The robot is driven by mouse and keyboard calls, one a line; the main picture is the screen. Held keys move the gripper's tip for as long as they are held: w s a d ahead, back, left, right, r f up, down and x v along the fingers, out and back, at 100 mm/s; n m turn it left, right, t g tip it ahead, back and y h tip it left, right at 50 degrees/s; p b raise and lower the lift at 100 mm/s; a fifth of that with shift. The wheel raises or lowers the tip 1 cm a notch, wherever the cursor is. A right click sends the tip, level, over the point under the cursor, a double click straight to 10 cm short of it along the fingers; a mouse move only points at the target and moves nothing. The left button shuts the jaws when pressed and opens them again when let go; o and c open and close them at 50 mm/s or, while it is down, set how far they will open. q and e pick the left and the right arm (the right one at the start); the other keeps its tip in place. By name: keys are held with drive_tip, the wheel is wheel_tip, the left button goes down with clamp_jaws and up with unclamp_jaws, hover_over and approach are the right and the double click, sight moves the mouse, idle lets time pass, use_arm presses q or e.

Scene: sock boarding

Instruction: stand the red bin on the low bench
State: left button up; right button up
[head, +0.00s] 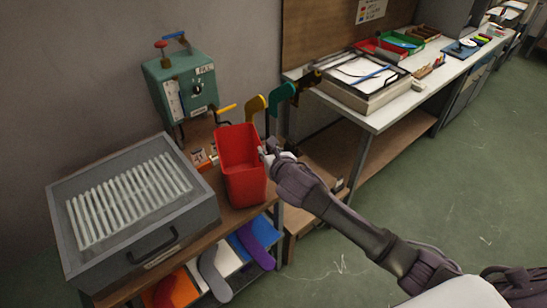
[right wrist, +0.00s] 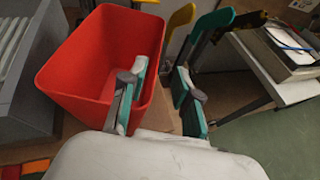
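The red bin (head: 243,180) is upright and open-topped on a wooden-topped stand (head: 228,212), to the right of a grey box. It looks empty. My right gripper (head: 268,152) is at the bin's right rim. In the right wrist view, the red bin (right wrist: 100,60) fills the upper left. The fingers of my right gripper (right wrist: 162,95) are spread, one over the bin's inside and the other outside its right wall. Contact cannot be told. A low wooden bench (head: 296,220) is right of the stand, partly hidden by my arm. My left gripper is out of view.
The grey box (head: 188,232) with white ribbed forms is left of the bin. A green machine (head: 185,85) and yellow and green leg-shaped forms (head: 281,96) stand behind. A worktable (head: 378,124) with trays is at the right. The floor at lower right is clear.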

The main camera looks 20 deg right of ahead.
drive_tip(key=v, duration=0.4)
drive_tip(key=shift+s+r, duration=0.15)
drive_tip(key=shift+s, duration=0.15)
